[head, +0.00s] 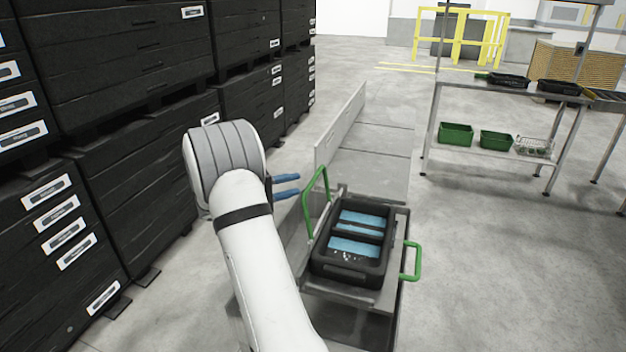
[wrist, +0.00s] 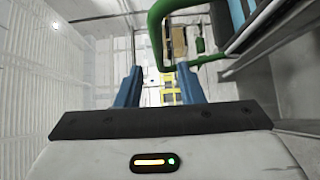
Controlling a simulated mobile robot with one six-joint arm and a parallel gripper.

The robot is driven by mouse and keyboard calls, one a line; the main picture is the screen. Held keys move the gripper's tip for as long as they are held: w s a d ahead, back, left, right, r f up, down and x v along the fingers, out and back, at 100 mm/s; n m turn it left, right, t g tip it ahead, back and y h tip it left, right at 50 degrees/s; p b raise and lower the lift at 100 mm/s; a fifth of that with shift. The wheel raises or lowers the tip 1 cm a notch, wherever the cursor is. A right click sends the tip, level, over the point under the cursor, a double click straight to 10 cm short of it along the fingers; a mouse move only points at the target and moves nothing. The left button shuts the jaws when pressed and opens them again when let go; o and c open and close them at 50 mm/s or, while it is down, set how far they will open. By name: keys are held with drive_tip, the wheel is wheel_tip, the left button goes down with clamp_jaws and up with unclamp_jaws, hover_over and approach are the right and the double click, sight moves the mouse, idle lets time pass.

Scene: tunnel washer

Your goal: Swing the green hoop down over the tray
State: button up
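The green hoop (head: 309,212) stands raised along the left side of the black tray (head: 345,270), which holds light-blue contents under a dark crossbar. My gripper (head: 298,184) is to the left of the hoop, its two blue fingers apart and pointing toward it. In the wrist view, my gripper (wrist: 160,70) is open with nothing between its fingers. The green hoop (wrist: 155,38) shows beyond the fingertips there, its lower bend running behind the right finger. I cannot tell the exact gap between fingers and hoop.
A green handle (head: 416,262) sticks out on the tray's right side. The tray rests on a grey metal stand (head: 385,300). Stacked black crates (head: 130,190) wall off the left. A steel table (head: 500,95) with green bins (head: 456,134) stands at back right. Open floor lies to the right.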

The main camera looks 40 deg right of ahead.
sight(315, 177)
drive_tip(key=p+x, duration=0.2)
drive_tip(key=x, duration=0.6)
drive_tip(key=shift+w, duration=0.15)
clamp_jaws()
drive_tip(key=shift+a, duration=0.1)
